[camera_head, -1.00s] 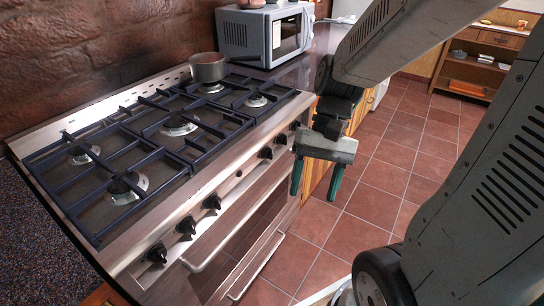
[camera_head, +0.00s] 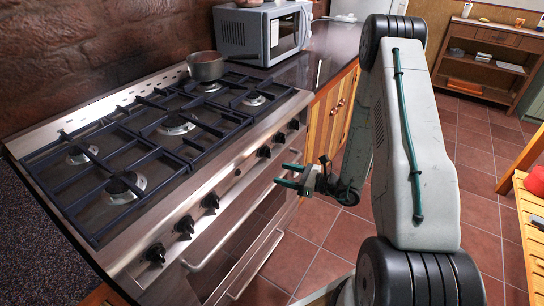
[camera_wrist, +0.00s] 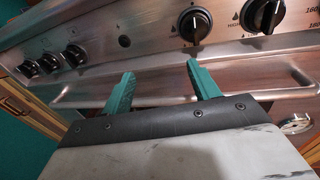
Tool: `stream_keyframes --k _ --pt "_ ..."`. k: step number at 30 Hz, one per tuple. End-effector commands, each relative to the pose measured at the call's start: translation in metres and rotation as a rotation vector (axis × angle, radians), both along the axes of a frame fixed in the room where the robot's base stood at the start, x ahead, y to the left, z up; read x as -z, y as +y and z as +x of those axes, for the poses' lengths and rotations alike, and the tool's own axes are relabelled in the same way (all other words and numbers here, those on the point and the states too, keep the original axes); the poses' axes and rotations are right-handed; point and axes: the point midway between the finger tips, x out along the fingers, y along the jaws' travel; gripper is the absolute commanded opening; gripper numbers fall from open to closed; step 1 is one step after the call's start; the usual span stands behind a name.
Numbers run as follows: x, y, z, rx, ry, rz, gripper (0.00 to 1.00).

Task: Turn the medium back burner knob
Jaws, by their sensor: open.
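My gripper (camera_head: 284,175) is open and empty in front of the stove, its green fingers pointing at the front panel. In the wrist view the gripper (camera_wrist: 160,70) points at the panel between a left group of black knobs (camera_wrist: 76,55) and a knob marked HIGH and LOW (camera_wrist: 195,24). Another knob (camera_wrist: 263,14) with numbers sits right of it. No finger appears to touch a knob. The head view shows three knobs (camera_head: 185,226) nearer and three (camera_head: 264,151) farther along. I cannot tell which one belongs to the medium back burner.
The stove top (camera_head: 176,125) has dark grates and several burners; a pot (camera_head: 205,66) stands at the back right. A microwave (camera_head: 262,35) is on the counter beyond. Oven handles (camera_head: 210,248) stick out below the knobs. Tiled floor (camera_head: 305,235) in front is clear.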

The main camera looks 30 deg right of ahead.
Motion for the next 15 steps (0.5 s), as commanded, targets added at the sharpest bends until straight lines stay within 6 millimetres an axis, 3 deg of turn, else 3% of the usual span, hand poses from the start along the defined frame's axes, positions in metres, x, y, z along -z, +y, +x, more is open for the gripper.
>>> stream_keyframes --k 3,6,15 --pt "-0.004 -0.022 0.02 0.12 -0.031 -0.002 0.6" --pt "-0.007 -0.032 0.028 0.175 -0.045 -0.001 0.6" --pt "-0.009 -0.014 0.062 0.183 -0.057 0.0 0.6"
